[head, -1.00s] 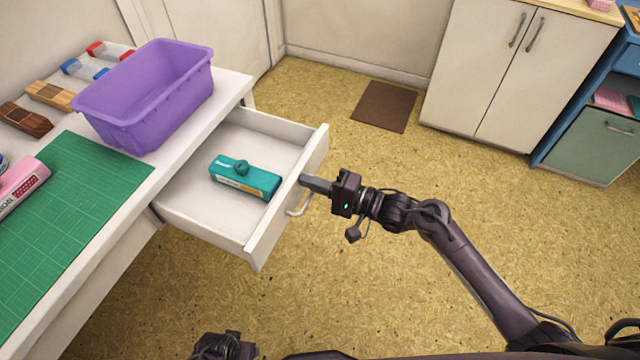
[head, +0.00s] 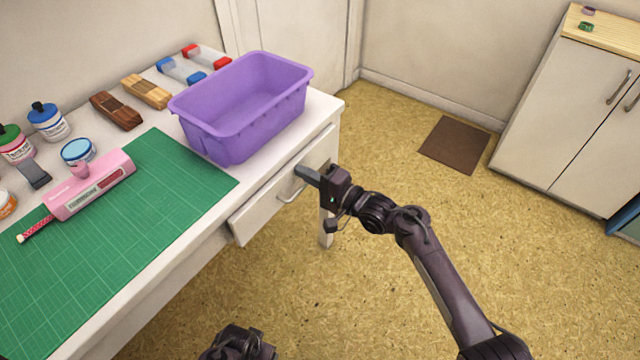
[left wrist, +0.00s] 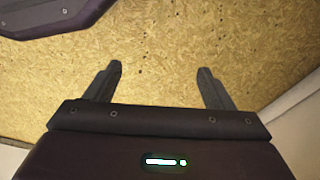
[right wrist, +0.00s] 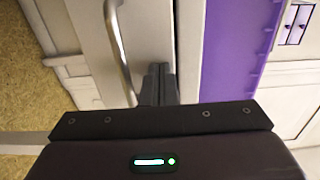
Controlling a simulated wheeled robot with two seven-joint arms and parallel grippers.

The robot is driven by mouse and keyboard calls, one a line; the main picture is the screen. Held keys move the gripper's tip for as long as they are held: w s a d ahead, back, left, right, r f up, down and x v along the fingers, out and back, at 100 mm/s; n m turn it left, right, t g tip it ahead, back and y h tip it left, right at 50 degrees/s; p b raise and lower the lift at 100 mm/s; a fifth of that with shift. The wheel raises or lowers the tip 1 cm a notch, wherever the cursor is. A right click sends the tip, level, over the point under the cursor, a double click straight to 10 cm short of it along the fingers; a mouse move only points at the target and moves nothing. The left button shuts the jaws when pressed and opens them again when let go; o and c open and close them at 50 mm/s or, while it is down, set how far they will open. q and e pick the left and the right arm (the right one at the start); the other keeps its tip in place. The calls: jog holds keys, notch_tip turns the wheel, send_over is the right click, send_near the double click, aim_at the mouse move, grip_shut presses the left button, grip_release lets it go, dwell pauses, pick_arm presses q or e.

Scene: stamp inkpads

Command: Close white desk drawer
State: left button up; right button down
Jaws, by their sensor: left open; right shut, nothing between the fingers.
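The white desk drawer (head: 262,212) is in the desk's front, below the purple bin; its front looks flush or nearly flush with the desk, and its inside is hidden. Its metal handle (head: 291,192) shows in the head view and beside the fingers in the right wrist view (right wrist: 120,50). My right gripper (head: 300,171) is shut and empty, its fingertips at the drawer front near the handle. In the right wrist view the closed fingers (right wrist: 158,72) point at the white front. My left gripper (left wrist: 158,75) is open and empty over the floor.
Open floor lies right of the desk, with a brown mat (head: 455,145).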

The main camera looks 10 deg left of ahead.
pick_arm(q)
jog(key=r, duration=0.2)
jog(key=shift+w+d+r, duration=0.35)
jog(key=shift+d+r, duration=0.05)
pick_arm(e)
jog(key=shift+x, duration=1.05)
jog(key=shift+r, duration=0.3)
